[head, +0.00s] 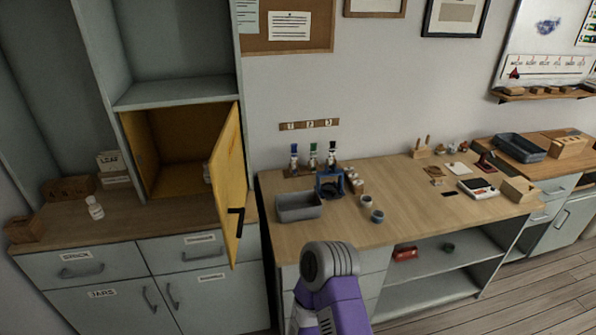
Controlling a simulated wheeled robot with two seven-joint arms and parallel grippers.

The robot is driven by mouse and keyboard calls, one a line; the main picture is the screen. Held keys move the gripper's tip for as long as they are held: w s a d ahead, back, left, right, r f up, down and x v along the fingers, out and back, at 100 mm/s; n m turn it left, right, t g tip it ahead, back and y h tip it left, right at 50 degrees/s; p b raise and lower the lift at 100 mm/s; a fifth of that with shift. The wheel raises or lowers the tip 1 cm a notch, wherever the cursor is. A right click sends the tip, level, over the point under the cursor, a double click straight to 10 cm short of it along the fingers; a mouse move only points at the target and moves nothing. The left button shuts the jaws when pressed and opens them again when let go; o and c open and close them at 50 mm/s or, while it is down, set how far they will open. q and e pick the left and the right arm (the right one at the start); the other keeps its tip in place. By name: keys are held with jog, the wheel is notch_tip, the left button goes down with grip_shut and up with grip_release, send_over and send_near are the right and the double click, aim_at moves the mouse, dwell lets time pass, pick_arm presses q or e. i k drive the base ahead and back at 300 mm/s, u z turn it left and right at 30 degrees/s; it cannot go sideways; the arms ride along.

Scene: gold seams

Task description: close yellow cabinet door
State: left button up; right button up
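The yellow cabinet door (229,180) stands open, hinged at the right side of a yellow-lined cabinet compartment (178,150) and swung out toward me. A black handle (236,222) sits low on the door. Inside the compartment a small pale item shows partly behind the door's edge. A purple and grey arm link of mine rises at the bottom centre, in front of the workbench and right of the door. Neither of my grippers can be seen in the head view.
A white bottle (95,208) and wooden boxes stand on the left counter (140,222). The workbench (400,215) right of the door holds a grey tray (299,206), bottles in a rack, and small cups. Open floor (540,295) lies at the lower right.

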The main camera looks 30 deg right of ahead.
aim_at(226, 164)
jog(key=z, duration=0.65)
jog(key=i, duration=1)
jog(key=z, duration=0.1)
jog(key=k, duration=1.05)
jog(key=u, duration=0.95)
jog(key=i, duration=0.6)
jog(key=z, duration=0.2)
